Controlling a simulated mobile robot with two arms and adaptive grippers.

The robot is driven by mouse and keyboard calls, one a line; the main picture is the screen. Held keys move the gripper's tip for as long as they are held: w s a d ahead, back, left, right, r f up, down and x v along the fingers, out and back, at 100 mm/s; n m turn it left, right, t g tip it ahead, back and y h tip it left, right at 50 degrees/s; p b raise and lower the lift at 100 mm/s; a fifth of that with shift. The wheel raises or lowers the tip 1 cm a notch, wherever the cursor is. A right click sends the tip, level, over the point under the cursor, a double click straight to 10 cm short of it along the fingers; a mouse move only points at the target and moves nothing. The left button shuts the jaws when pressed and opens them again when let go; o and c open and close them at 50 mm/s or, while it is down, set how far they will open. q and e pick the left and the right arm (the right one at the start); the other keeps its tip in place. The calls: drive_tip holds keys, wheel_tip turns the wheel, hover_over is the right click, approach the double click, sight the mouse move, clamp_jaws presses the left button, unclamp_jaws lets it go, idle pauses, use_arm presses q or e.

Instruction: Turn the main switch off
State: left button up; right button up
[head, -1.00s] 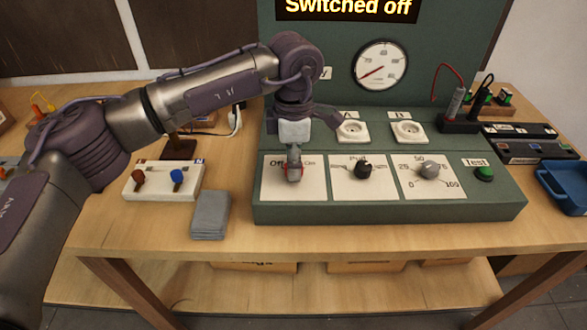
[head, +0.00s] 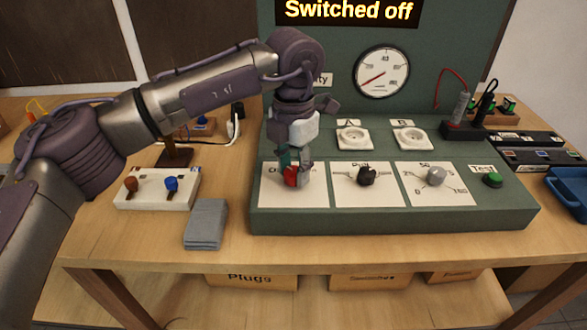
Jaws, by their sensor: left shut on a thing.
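The main switch is a red knob (head: 291,177) on the leftmost white plate (head: 270,196) of the green control panel. My left gripper (head: 294,168) comes down over this plate from above, its fingers shut on the red knob. The gripper hides part of the plate's lettering and part of the knob. The display (head: 348,11) at the top of the panel reads "Switched off". My right gripper is not in view.
A black knob (head: 367,175), a grey knob (head: 436,176) and a green button (head: 492,180) sit to the right on the panel. Two sockets are behind them. A white terminal block (head: 157,188) and a grey cloth (head: 206,224) lie left of the panel.

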sight(294, 171)
use_arm(q)
drive_tip(key=shift+r, duration=0.1)
idle(0.4)
drive_tip(key=o, duration=1)
drive_tip(key=shift+o, duration=0.7)
wheel_tip(294, 171, up, 12)
